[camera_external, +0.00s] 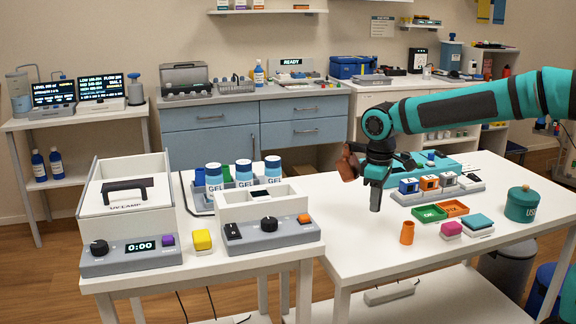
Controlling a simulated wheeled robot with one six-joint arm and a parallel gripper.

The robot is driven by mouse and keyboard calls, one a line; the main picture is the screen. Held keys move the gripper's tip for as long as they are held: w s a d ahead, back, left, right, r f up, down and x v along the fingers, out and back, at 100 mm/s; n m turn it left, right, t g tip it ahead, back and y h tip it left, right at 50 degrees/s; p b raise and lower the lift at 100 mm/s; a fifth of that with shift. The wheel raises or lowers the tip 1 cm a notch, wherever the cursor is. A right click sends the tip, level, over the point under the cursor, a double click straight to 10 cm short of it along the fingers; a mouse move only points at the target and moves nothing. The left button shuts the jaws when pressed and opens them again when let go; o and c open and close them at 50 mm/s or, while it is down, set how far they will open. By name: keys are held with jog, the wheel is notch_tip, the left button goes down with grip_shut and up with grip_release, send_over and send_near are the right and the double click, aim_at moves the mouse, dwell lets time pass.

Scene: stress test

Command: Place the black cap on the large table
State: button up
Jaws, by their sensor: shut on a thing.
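My gripper (376,205) points down above the left part of the white table on the right (345,231), the larger of the two front tables. It is shut on a small dark thing at its tips. That thing is largely hidden by the dark fingers, and I cannot tell its shape or whether it is the black cap. The grip is above the tabletop, left of and behind the orange cup. No separate black cap can be made out clearly on the large table.
The front-left tabletop is clear. The left table (205,262) holds devices and a yellow block (202,239).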

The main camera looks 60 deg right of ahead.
aim_at(373, 226)
jog(key=shift+f, duration=2.3)
jog(key=shift+f, duration=0.1)
jog(key=o, duration=1)
jog(key=shift+c, duration=0.2)
notch_tip(373, 226, up, 12)
jog(key=shift+r, duration=0.1)
jog(key=s+a+r+t, duration=0.6)
jog(key=s+r+t, duration=0.2)
jog(key=s, duration=0.2)
jog(key=s+a+r+t, duration=0.6)
jog(key=s+r+t, duration=0.2)
jog(key=s, duration=0.3)
jog(key=shift+s+a+t, duration=0.15)
jog(key=shift+a+t, duration=0.05)
jog(key=shift+t, duration=0.5)
